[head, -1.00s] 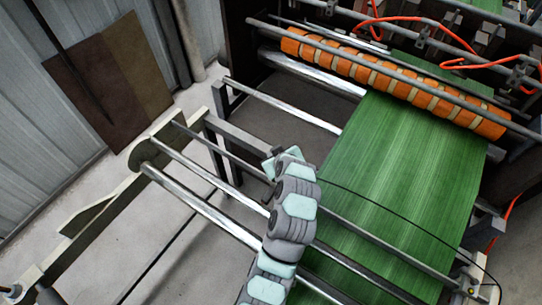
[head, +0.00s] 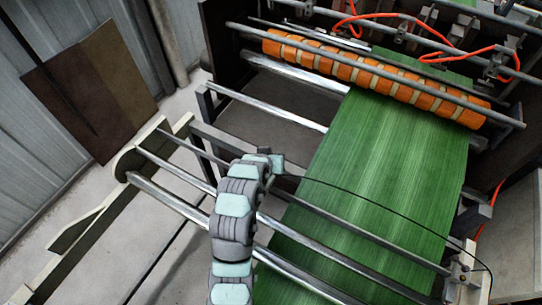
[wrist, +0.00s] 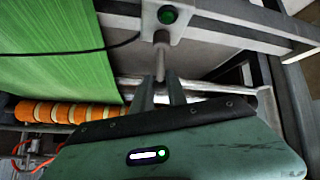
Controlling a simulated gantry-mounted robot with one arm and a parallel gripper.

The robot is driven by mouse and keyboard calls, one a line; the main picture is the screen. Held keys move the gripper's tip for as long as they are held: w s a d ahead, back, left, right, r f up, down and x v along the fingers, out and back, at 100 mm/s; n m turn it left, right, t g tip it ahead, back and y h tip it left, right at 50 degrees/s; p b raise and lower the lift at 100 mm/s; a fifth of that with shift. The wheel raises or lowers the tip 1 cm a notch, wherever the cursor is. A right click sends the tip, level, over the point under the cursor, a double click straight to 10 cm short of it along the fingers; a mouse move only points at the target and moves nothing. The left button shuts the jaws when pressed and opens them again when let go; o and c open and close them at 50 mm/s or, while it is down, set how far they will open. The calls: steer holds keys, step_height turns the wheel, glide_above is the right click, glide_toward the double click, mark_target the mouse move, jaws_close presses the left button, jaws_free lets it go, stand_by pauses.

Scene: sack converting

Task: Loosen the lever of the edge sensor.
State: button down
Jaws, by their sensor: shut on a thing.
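The edge sensor (wrist: 140,18) is a pale bracket with a round green light, at the top of the wrist view beside the green web (wrist: 50,40). Its lever (wrist: 160,58) is a short grey pin pointing down from the bracket. My gripper (wrist: 161,88) has its two dark fingers on either side of the lever's lower end and is shut on it. In the head view my gripper (head: 276,163) is at the left edge of the green web, over the rails. My arm hides the sensor and lever there.
An orange-banded roller (head: 370,80) stands at the back. A thin black cable (head: 365,202) arcs over the web to a bracket at the right. Bare floor lies left of the rails.

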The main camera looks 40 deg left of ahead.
steer(key=shift+f, duration=0.2)
stand_by(0.3)
steer(key=c, duration=1.3)
jaws_free()
steer(key=shift+r, duration=0.1)
steer(key=b+v, duration=0.1)
steer(key=v, duration=0.9)
steer(key=shift+s+r, duration=0.25)
steer(key=shift+s, duration=0.1)
